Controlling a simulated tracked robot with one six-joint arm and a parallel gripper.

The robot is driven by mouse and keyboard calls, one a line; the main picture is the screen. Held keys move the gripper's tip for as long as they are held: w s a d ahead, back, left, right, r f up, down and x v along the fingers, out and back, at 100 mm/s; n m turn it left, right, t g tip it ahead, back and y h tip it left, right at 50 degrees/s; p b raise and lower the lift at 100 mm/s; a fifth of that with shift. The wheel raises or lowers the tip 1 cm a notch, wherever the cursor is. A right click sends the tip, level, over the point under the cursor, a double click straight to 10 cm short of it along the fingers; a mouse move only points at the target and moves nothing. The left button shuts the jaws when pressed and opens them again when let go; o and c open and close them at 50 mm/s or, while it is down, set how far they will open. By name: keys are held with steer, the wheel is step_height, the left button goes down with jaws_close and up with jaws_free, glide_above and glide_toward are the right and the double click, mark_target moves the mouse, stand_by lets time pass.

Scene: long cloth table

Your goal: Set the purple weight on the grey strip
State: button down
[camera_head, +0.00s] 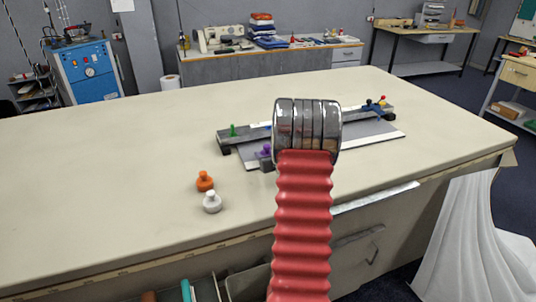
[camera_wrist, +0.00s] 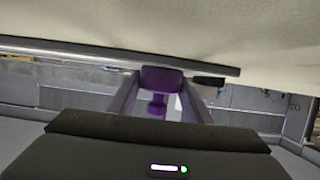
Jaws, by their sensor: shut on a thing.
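The purple weight (camera_head: 266,149) shows just left of my arm in the head view. In the wrist view the purple weight (camera_wrist: 160,80) sits between the two fingers of my gripper (camera_wrist: 160,100), which is shut on it. A long grey strip (camera_head: 250,133) runs across the table behind it, partly hidden by my arm. The grey strip (camera_wrist: 90,53) also crosses the top of the wrist view, close to the weight's wide end. I cannot tell whether they touch.
A green weight (camera_head: 233,130) stands at the strip's left end; blue, red and yellow ones cluster at its right end. A flat grey board (camera_head: 365,134) with a pale edge lies in front. Orange (camera_head: 205,181) and white (camera_head: 212,202) weights stand on the table. The left side is clear.

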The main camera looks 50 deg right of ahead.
stand_by(0.3)
steer(key=c, duration=0.9)
jaws_free()
steer(key=v, duration=1.2)
steer(key=shift+a+r, duration=0.1)
steer(key=shift+w, duration=0.1)
